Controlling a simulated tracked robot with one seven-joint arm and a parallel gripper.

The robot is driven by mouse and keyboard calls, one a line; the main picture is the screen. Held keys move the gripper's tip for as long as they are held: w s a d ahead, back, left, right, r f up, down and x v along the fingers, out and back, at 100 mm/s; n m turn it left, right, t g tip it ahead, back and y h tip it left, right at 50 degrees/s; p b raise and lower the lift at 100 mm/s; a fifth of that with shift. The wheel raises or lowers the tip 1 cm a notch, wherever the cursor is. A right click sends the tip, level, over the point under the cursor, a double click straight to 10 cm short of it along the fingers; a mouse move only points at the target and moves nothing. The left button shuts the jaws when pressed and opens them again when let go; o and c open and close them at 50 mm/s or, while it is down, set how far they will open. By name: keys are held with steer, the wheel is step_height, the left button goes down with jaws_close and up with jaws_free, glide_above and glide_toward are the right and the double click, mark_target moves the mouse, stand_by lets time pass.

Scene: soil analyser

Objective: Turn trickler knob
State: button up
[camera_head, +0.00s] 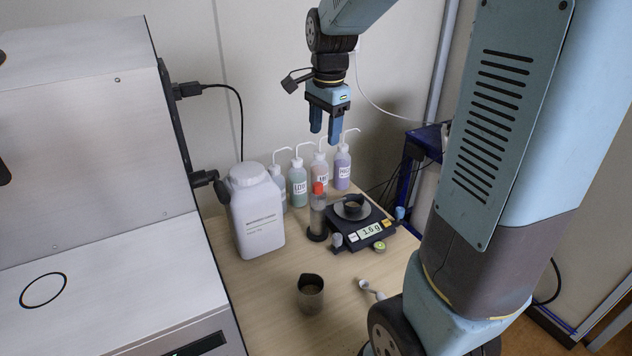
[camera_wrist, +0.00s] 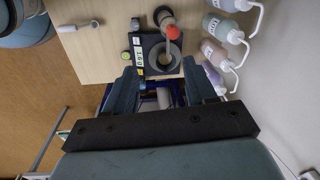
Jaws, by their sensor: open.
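My gripper (camera_head: 324,136) is open and empty, pointing down, high above the back of the bench. Its two blue fingers also show in the wrist view (camera_wrist: 161,88). Below it stands a clear upright tube with a red cap (camera_head: 318,188) and a dark round base; the red cap shows in the wrist view (camera_wrist: 172,32). Beside the tube is a black scale (camera_head: 359,225) with a lit display and a dark cup on its pan; it also shows in the wrist view (camera_wrist: 150,67). The gripper touches nothing.
Several wash bottles (camera_head: 299,182) line the wall behind the tube. A large white jug (camera_head: 257,217) stands to the left. A dark beaker (camera_head: 311,293), a white scoop (camera_head: 370,289) and a small green round item (camera_head: 379,246) are on the bench (camera_head: 262,300). A large metal machine (camera_head: 90,130) fills the left.

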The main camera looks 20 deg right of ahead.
mark_target(317, 184)
steer(key=w+f+m, duration=0.1)
steer(key=f, duration=0.5)
steer(key=w+f+m, duration=0.1)
steer(key=w+f, duration=0.1)
steer(key=f, duration=0.4)
steer(key=w+f+m+g, duration=0.1)
steer(key=w+f, duration=0.1)
steer(key=f, duration=0.4)
steer(key=shift+w+a+f+m, duration=0.1)
steer(key=shift+f+m, duration=0.05)
steer(key=shift+m, duration=0.25)
jaws_close()
